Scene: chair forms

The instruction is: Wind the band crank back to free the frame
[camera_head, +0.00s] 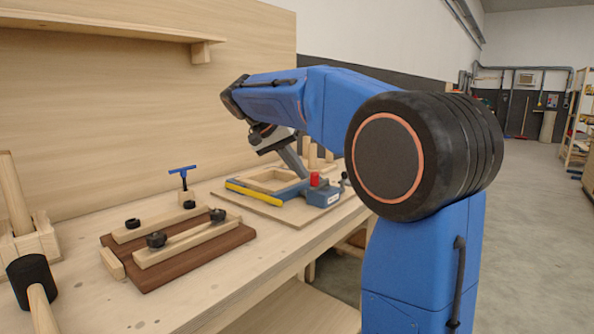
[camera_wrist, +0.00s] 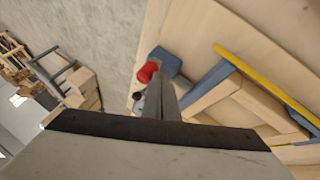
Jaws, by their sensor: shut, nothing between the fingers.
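The wooden frame (camera_head: 272,180) lies on a flat board, with blue and yellow band strips along its sides. A blue clamp block (camera_head: 324,196) with a red knob (camera_head: 314,179) sits at its right corner. A small dark crank handle (camera_head: 344,178) shows beside the block, partly hidden by my arm. In the wrist view, the red knob (camera_wrist: 147,72) and blue block (camera_wrist: 172,64) lie just beyond my gripper (camera_wrist: 159,88). A dark knob, probably the crank's (camera_wrist: 137,96), shows left of the fingers. My gripper (camera_head: 303,174) is shut and empty, pointing down near the block; contact cannot be told.
A dark red-brown board (camera_head: 190,262) with wooden bars and black knobs lies left on the bench. A blue T-handled tool (camera_head: 183,173) stands behind it. A black-headed mallet (camera_head: 28,280) is at the near left. Wooden pegs stand behind the frame. The bench's front edge runs close to the block.

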